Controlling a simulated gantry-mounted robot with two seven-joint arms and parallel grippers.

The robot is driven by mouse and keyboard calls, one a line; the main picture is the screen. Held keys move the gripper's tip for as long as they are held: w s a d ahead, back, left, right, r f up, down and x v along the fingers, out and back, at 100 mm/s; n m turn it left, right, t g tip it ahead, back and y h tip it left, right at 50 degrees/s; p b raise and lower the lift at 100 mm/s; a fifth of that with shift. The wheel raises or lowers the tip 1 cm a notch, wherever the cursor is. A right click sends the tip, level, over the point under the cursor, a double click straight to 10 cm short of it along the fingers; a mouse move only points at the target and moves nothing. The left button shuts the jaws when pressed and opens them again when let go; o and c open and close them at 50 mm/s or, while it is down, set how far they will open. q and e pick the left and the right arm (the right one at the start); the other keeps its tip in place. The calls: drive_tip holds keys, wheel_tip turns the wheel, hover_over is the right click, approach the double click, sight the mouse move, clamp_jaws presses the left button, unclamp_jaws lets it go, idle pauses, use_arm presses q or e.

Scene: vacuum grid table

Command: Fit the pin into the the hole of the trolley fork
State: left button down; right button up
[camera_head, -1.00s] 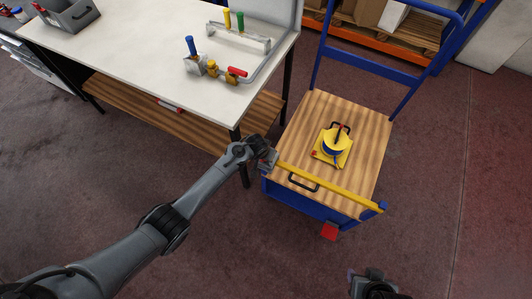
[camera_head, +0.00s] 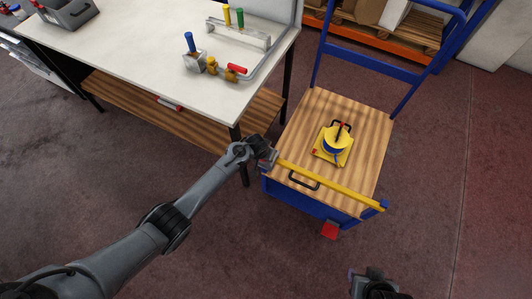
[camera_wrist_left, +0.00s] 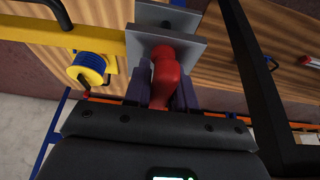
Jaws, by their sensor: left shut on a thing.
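The pin's red handle (camera_wrist_left: 166,75) is between the two dark fingers of my left gripper (camera_wrist_left: 165,92), which is shut on it. In the wrist view the handle points at the grey plates of the trolley fork (camera_wrist_left: 146,48), at the end of the yellow bar (camera_wrist_left: 30,37). The pin's shaft is hidden, so I cannot tell whether it is in the hole. In the head view my left gripper (camera_head: 268,159) is at the left end of the yellow bar (camera_head: 330,186). My right gripper (camera_head: 370,285) is at the bottom edge, away from the trolley; its jaws are unclear.
The trolley's wooden deck (camera_head: 305,125) carries a yellow base with a blue reel (camera_head: 333,145). A black handle (camera_head: 304,181) lies by the bar. A white workbench (camera_head: 140,50) with fixtures stands left of the trolley. The floor on the right is clear.

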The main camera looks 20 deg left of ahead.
use_arm(q)
drive_tip(key=c, duration=1.2)
unclamp_jaws()
drive_tip(key=o, duration=0.4)
drive_tip(key=shift+s+d+f, duration=0.1)
drive_tip(key=shift+f, duration=0.05)
drive_tip(key=shift+c, duration=0.2)
drive_tip(key=shift+a, duration=0.2)
drive_tip(key=shift+s+a+r+p, duration=0.15)
drive_tip(key=shift+r+p, duration=0.15)
drive_tip(key=shift+r, duration=0.25)
drive_tip(key=p+v, duration=0.1)
drive_tip(key=v, duration=0.2)
drive_tip(key=p+v, duration=0.1)
drive_tip(key=v, duration=0.2)
drive_tip(key=d+p+v, duration=0.1)
drive_tip(key=v, duration=0.3)
